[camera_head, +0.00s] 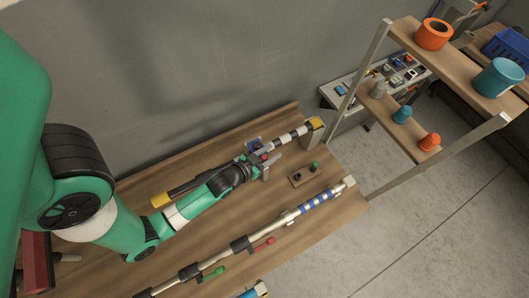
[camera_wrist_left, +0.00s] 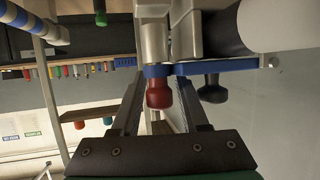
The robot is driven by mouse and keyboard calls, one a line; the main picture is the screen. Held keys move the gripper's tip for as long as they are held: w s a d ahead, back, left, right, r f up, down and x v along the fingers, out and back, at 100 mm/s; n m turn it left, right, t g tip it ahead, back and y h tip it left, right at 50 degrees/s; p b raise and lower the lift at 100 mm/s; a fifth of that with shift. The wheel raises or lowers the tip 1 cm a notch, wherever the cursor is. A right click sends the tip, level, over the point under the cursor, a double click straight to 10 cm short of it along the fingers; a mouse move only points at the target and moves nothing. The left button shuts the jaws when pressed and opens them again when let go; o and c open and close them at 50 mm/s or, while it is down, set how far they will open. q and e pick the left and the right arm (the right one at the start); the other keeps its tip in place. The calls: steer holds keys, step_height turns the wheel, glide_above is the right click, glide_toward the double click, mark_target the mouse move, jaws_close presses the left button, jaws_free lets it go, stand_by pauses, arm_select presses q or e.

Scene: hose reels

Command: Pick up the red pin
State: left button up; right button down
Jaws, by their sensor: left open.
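The red pin (camera_wrist_left: 157,94) has a rounded red knob and sits in a blue bracket (camera_wrist_left: 216,66) in the left wrist view. My left gripper (camera_wrist_left: 160,85) is open, with one finger on each side of the red knob. I cannot tell whether the fingers touch it. In the head view my left gripper (camera_head: 264,160) is over the bench beside a black-and-white striped bar (camera_head: 293,135), and a bit of the red knob shows near it. My right gripper is not in view.
A wooden bench (camera_head: 325,228) holds a blue-and-white striped pole (camera_head: 316,202) with a red handle (camera_head: 263,245) and a green handle (camera_head: 213,274). A small block (camera_head: 303,177) with dark and green knobs lies nearby. A shelf (camera_head: 395,123) stands right of the bench.

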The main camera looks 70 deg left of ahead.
arm_select(q)
jaws_close()
steer(key=shift+r, duration=0.15)
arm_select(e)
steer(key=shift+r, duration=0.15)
